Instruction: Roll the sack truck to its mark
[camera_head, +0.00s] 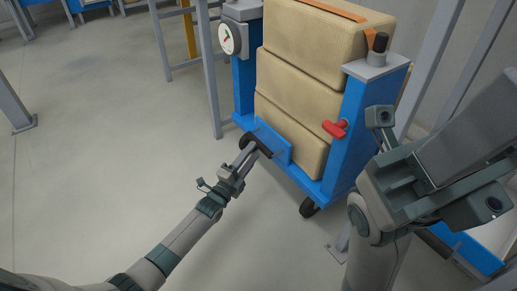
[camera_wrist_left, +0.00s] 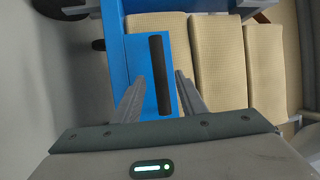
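The blue sack truck (camera_head: 350,135) stands upright at the top centre of the head view, loaded with stacked tan sacks (camera_head: 300,75). A black bar handle (camera_head: 264,151) sits at its low front, on a blue plate (camera_head: 274,138). My left gripper (camera_head: 252,149) is at this handle. In the left wrist view the handle (camera_wrist_left: 160,75) lies between the two open fingers (camera_wrist_left: 158,98), with gaps visible beside it. My right arm (camera_head: 420,185) is close at the right, and its fingers cannot be made out. I see no floor mark that I can identify.
The truck carries a white dial gauge (camera_head: 230,38), a red handle (camera_head: 335,129) and a black knob (camera_head: 380,43). A black wheel (camera_head: 308,207) shows below. Grey frame posts (camera_head: 208,70) stand behind it. The floor (camera_head: 95,150) at the left is clear.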

